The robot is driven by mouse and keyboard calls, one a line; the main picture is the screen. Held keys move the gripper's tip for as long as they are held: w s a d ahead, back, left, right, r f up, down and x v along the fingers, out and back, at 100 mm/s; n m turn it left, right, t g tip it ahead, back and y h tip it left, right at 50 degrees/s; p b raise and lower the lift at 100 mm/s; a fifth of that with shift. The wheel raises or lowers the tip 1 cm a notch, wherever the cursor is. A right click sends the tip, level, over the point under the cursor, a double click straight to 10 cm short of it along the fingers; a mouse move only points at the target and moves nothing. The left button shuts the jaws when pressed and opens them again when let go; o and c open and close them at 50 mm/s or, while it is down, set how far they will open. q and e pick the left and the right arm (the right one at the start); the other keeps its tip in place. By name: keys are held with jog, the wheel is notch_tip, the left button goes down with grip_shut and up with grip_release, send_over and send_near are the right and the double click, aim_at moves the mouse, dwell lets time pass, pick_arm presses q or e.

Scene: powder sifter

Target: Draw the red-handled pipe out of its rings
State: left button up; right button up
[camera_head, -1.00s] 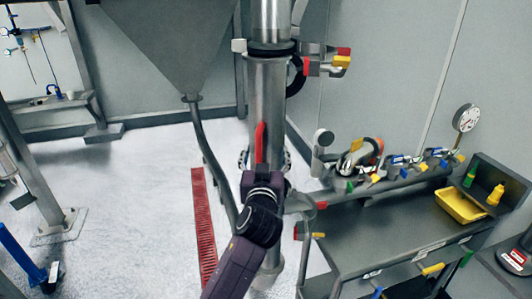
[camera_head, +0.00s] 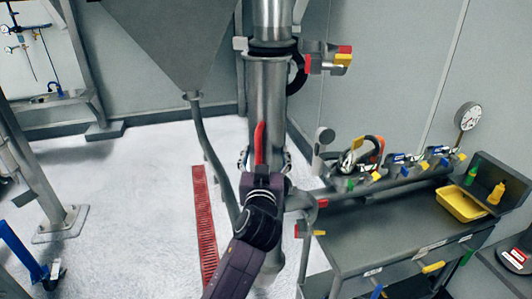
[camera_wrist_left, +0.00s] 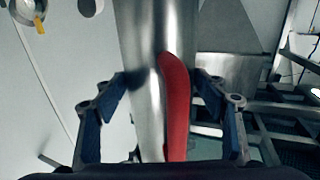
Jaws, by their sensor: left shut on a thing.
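The steel pipe (camera_head: 266,95) stands upright in the middle of the head view, with a red handle (camera_head: 260,143) on its near side. My left gripper (camera_head: 264,160) reaches up from below and is shut around it at the handle. In the left wrist view the red handle (camera_wrist_left: 177,105) and the steel pipe (camera_wrist_left: 143,30) lie between the two blue-padded fingers of the left gripper (camera_wrist_left: 160,85). The exact contact is partly hidden. The lower pipe is partly hidden behind my arm. My right gripper is not in view.
A dark bench (camera_head: 385,235) with valves and a yellow tray (camera_head: 461,204) stands close on the right. A grey hopper (camera_head: 180,40) with a thin tube (camera_head: 207,150) hangs at the left. A red floor grate (camera_head: 205,220) lies beside the pipe. The floor at left is mostly clear.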

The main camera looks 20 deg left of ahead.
pick_arm(q)
jog(key=shift+s+r, duration=0.15)
jog(key=shift+r, duration=0.3)
jog(key=shift+s+a+p+v, duration=0.15)
jog(key=shift+a+v, duration=0.15)
jog(key=shift+v, duration=1.2)
jog(key=shift+a+p+v, duration=0.2)
jog(key=shift+a+v, duration=0.05)
jog(key=shift+v, duration=1.2)
jog(key=shift+s+a+p+v, duration=0.15)
jog(key=shift+a+v, duration=0.15)
jog(key=shift+v, duration=1.2)
jog(key=shift+c, duration=0.2)
jog(key=shift+w+r, duration=0.1)
jog(key=shift+w, duration=0.05)
